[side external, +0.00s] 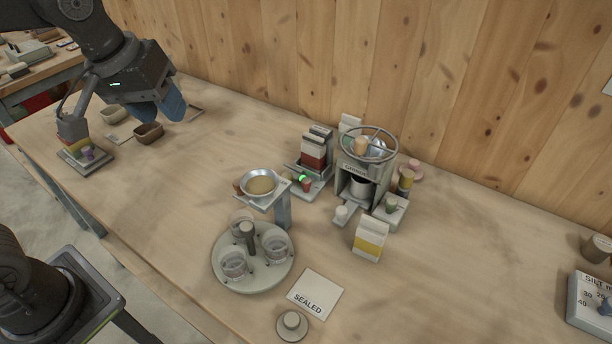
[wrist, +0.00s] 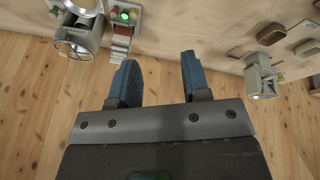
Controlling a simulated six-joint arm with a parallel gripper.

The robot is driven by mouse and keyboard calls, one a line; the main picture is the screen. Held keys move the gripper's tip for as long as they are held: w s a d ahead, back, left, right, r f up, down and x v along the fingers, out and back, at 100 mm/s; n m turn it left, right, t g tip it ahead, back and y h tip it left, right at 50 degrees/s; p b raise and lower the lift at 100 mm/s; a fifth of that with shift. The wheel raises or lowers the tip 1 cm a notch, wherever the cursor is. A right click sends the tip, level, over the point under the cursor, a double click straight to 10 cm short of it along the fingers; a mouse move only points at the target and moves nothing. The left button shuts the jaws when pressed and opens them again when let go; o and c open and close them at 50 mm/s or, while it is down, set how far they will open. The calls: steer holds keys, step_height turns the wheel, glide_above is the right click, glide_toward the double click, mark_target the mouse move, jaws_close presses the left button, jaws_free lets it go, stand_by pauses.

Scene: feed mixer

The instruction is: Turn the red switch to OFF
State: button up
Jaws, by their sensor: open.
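A small red knob (side external: 307,185), which looks like the red switch, stands beside a lit green lamp (side external: 302,177) at the front of a small unit in the middle of the table. In the wrist view the red knob (wrist: 134,13) and green lamp (wrist: 123,16) show near the top edge. The knob's setting and any OFF mark are too small to read. My gripper (side external: 161,112) is at the upper left, above the table and far from the knob. Its blue fingers are apart with nothing between them, as the wrist view also shows (wrist: 158,62).
A metal pan (side external: 261,184) and a round turntable (side external: 230,285) with cups are in front. Brown bowls (side external: 149,132) sit below my gripper.

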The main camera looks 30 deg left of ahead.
steer(key=shift+o, duration=0.5)
steer(key=w+d+f+n+g, duration=0.1)
steer(key=w+d+n, duration=0.1)
steer(key=w, duration=0.4)
steer(key=w+d+f+n+g, duration=0.1)
steer(key=w+d+n, duration=0.2)
steer(key=w, duration=0.3)
steer(key=shift+w+d+f+n, duration=0.15)
steer(key=shift+d+f+n, duration=0.2)
steer(key=shift+n, duration=0.25)
steer(key=n+g, duration=0.2)
steer(key=n, duration=0.4)
glide_above(306, 180)
step_height(306, 180, down, 8)
step_height(306, 180, down, 14)
steer(key=shift+r, duration=0.25)
steer(key=c, duration=0.9)
